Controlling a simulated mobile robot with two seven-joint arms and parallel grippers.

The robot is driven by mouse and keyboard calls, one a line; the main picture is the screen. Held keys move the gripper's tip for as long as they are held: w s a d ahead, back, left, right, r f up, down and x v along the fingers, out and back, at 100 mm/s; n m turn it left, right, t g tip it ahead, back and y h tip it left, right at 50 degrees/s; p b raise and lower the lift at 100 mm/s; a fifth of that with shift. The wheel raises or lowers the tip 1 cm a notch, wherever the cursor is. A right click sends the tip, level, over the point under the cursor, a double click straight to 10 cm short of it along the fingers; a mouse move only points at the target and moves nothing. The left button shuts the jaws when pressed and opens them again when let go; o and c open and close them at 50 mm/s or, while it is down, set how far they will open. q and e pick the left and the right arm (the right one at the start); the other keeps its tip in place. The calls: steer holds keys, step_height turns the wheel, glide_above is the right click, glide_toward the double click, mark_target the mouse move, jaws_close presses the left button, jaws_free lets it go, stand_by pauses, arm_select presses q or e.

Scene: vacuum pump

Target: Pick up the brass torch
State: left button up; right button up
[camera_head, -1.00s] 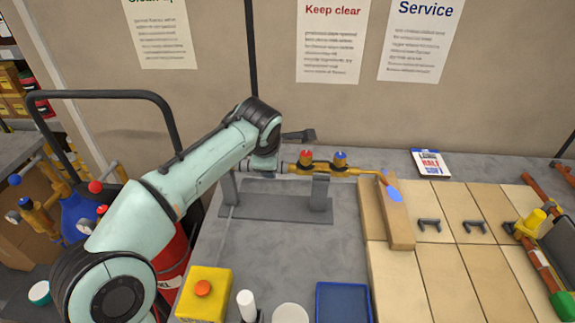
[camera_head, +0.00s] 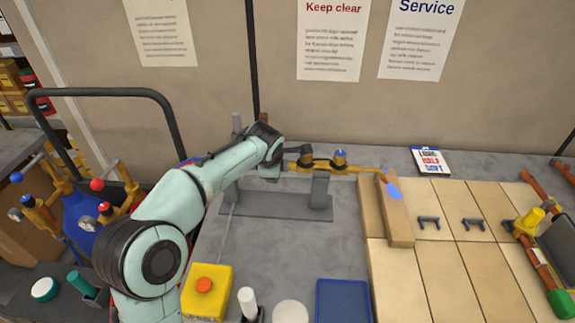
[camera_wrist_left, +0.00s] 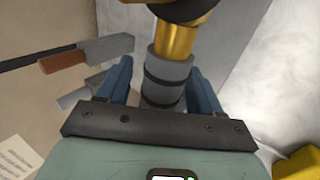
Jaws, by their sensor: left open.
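The brass torch (camera_head: 322,164) lies level across a grey stand (camera_head: 318,188), with a blue knob on top and a thin neck reaching right to a blue flame shape (camera_head: 394,192). My left gripper (camera_head: 300,155) is at the torch's left end and hides its red knob and rear. In the left wrist view my open left gripper (camera_wrist_left: 160,82) has its two blue fingers on either side of the torch's dark grey ringed end (camera_wrist_left: 166,82). The brass part (camera_wrist_left: 176,40) shows beyond it. I cannot tell whether the fingers touch it. My right gripper is not in view.
A wooden bar (camera_head: 396,222) and pale tiles (camera_head: 450,220) lie right of the torch. A yellow box (camera_head: 207,293), a white bottle (camera_head: 247,303) and a blue tray (camera_head: 343,300) stand in front. The wall is close behind. The bench between is clear.

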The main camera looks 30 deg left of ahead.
arm_select(q)
steer(key=c, duration=1.1)
steer(key=shift+w+r, duration=0.1)
steer(key=shift+r, duration=0.05)
steer(key=shift+c, duration=0.2)
steer(key=shift+r, duration=0.15)
